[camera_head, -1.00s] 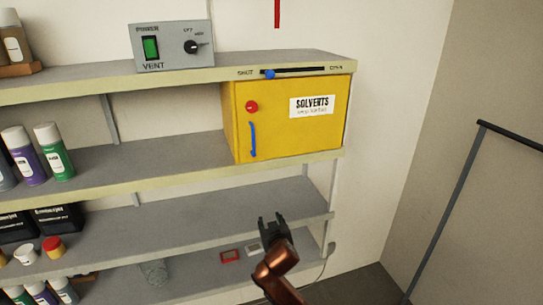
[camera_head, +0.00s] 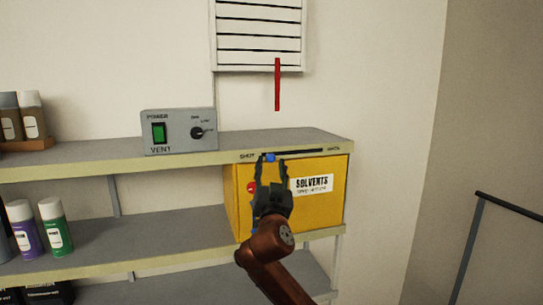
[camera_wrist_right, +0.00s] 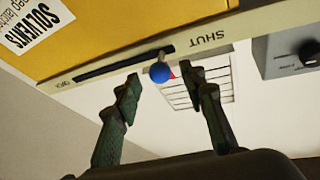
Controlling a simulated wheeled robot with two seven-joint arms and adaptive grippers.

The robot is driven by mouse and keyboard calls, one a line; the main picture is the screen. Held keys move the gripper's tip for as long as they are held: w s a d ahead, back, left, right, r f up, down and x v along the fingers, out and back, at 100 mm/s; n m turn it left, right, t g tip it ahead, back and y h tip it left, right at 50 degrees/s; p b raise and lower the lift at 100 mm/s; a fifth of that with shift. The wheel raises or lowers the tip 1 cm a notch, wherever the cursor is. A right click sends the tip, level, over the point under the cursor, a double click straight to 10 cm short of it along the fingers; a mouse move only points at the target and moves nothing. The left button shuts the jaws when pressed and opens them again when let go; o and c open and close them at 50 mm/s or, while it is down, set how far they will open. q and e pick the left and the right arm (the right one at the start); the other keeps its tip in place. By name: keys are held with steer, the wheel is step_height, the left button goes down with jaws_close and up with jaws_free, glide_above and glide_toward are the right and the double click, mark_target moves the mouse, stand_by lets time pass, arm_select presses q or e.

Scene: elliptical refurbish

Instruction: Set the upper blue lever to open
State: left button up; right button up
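The upper blue lever (camera_head: 270,157) is a small blue knob on a dark slot (camera_head: 300,152) along the shelf's front edge. It sits at the left end of the slot, by the word SHUT; the other label is at the right end. My right gripper (camera_head: 270,165) is open just below and in front of the knob. In the right wrist view the knob (camera_wrist_right: 159,72) shows beyond and roughly between the two spread fingers (camera_wrist_right: 160,85), with no clear contact. My left gripper is not in view.
The yellow SOLVENTS cabinet (camera_head: 325,205) hangs under the shelf, with a red knob (camera_head: 251,187) partly behind my gripper. A grey vent box (camera_head: 180,131) stands on the shelf (camera_head: 90,167) to the left. A red strip (camera_head: 277,85) hangs below a white louvre (camera_head: 258,30).

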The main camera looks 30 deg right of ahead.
mark_target(271, 161)
steer(key=p+x, duration=0.1)
steer(key=x, duration=0.2)
steer(key=shift+d+r, duration=0.15)
steer(key=shift+w, duration=0.3)
steer(key=shift+c, duration=0.5)
jaws_close()
